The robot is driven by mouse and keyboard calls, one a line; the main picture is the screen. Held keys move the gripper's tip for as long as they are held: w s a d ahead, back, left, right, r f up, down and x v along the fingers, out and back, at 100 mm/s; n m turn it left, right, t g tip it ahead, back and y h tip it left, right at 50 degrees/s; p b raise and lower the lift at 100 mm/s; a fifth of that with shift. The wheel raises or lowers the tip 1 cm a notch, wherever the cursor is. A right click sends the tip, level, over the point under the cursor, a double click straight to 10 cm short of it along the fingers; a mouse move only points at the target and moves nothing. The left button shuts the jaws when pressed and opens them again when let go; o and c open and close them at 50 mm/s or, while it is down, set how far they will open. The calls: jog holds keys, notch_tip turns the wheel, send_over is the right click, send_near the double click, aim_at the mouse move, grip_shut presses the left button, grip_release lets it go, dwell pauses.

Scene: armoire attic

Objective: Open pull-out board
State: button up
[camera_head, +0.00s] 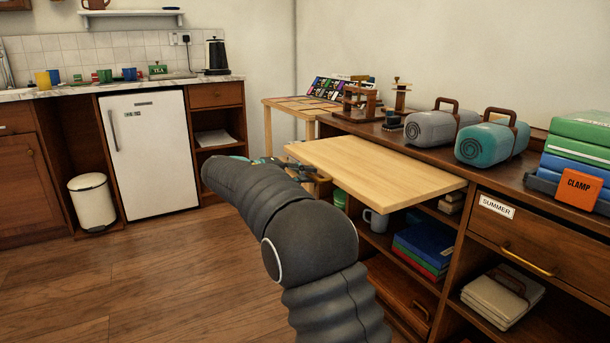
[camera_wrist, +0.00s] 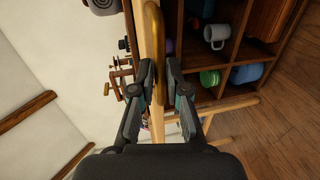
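The pull-out board (camera_head: 375,165) is a pale wooden slab standing out well beyond the front of the brown cabinet, level and bare on top. In the wrist view its edge (camera_wrist: 150,30) runs upright, with a brass handle (camera_wrist: 161,45) along it. My gripper (camera_wrist: 161,75) has one finger on each side of the handle bar and looks closed on it. In the head view my gripper (camera_head: 290,168) is at the board's front left edge, partly hidden by my dark arm.
Below the board are open shelves with a grey mug (camera_head: 376,220) and blue folders (camera_head: 425,243). A white bin (camera_head: 92,203) and fridge (camera_head: 150,155) stand at left. The wooden floor (camera_head: 150,270) between is clear.

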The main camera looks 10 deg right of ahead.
jog(key=shift+a, duration=0.1)
jog(key=v, duration=1.2)
jog(key=shift+f, duration=0.1)
